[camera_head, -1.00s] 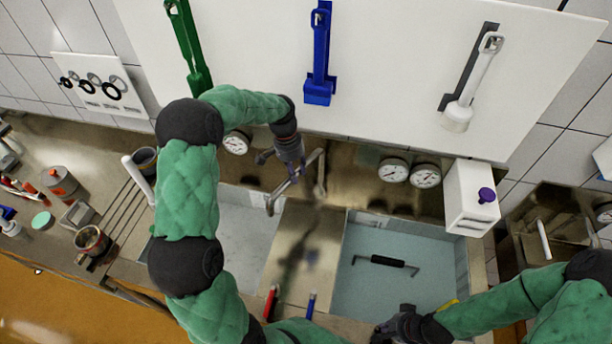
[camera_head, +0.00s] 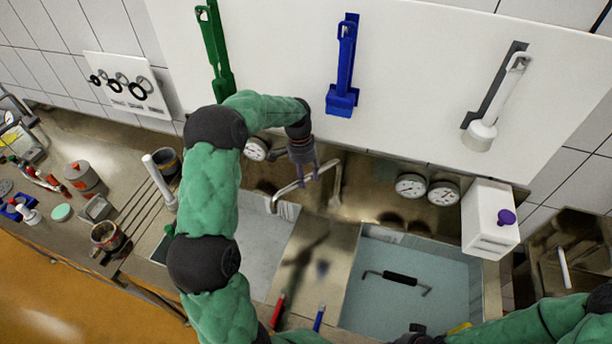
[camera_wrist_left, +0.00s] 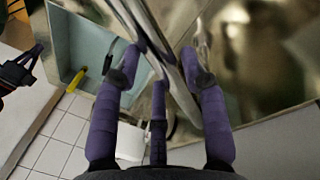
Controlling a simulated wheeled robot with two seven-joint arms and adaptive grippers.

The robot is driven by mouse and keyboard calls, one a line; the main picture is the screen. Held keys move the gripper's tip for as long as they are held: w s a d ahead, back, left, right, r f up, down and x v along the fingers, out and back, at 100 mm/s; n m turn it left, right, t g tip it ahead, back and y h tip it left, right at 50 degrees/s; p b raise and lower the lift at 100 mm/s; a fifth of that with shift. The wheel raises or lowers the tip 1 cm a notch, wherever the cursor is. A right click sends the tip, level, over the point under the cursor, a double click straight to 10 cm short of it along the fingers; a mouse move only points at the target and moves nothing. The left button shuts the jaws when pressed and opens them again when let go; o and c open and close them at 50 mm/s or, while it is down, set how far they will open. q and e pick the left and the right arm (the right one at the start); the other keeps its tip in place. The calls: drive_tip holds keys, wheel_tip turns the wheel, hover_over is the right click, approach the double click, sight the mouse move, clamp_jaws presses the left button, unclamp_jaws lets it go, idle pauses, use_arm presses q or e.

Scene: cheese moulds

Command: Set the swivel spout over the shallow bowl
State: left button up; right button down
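The metal swivel spout (camera_head: 292,187) rises at the back between two sink bowls and bends left. Its tip appears over the back right corner of the left bowl (camera_head: 235,222), which has a pale floor. The right bowl (camera_head: 440,243) is bluish; I cannot tell for sure which is the shallow one. My left gripper (camera_head: 306,174) is at the spout's arm from above. In the left wrist view its purple fingers (camera_wrist_left: 158,68) stand apart on both sides of the shiny pipe; firm contact is not clear. My right gripper (camera_head: 412,336) is mostly cut off at the bottom edge.
A black-handled bar (camera_head: 398,278) lies in the right bowl. Dials (camera_head: 411,186) and a white box with a purple knob (camera_head: 488,222) are behind. A red-handled tool (camera_head: 277,309) and a blue-handled one (camera_head: 319,318) lie at the front. Pots crowd the left counter.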

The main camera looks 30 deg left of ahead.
use_arm(q)
drive_tip(key=shift+o, duration=0.2)
wheel_tip(320, 180, up, 12)
drive_tip(key=a, duration=0.2)
drive_tip(key=shift+w+f, duration=0.15)
drive_tip(key=shift+w, duration=0.25)
drive_tip(key=shift+a, duration=0.1)
